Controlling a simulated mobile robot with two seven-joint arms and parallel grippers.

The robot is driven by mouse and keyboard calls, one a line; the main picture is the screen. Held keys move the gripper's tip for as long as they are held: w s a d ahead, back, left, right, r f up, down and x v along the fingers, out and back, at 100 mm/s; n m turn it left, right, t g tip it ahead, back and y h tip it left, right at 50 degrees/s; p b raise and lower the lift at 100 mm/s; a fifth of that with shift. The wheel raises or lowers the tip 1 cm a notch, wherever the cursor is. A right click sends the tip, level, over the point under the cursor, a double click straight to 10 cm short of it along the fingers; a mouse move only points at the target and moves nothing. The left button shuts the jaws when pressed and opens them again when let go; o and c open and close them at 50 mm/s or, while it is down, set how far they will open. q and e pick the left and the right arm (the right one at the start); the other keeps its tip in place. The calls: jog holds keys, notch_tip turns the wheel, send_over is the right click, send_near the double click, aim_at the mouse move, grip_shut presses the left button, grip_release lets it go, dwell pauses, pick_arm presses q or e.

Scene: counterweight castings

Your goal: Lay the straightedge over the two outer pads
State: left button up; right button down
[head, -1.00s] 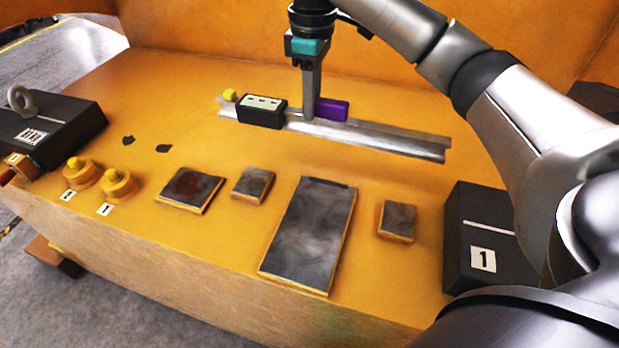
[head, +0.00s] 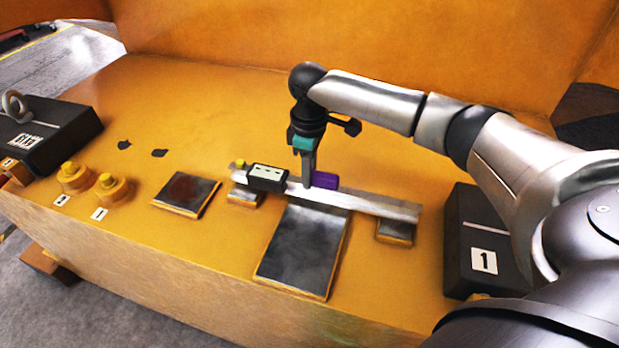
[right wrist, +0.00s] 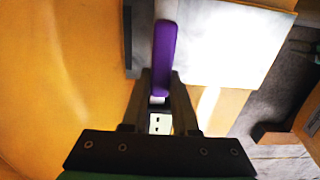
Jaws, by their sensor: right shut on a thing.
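The straightedge (head: 375,205) is a long silver bar with a purple block (head: 324,181), a black box with a pale label (head: 267,177) and a yellow knob on it. The bar spans above the small left pad (head: 245,197), the far end of the large middle pad (head: 300,250) and the small right pad (head: 395,232). I cannot tell whether it touches them. My left gripper is out of view.
A red-stained pad (head: 186,194) lies further left. A black block marked 1 (head: 480,235) is close right of the bar; another black block (head: 50,135) sits far left.

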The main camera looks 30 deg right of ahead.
jog(key=shift+f, duration=0.65)
jog(key=shift+f, duration=0.1)
jog(key=c, duration=0.7)
grip_release()
notch_tip(320, 180, up, 12)
jog(key=shift+r+p, duration=0.1)
jog(key=shift+p, duration=0.35)
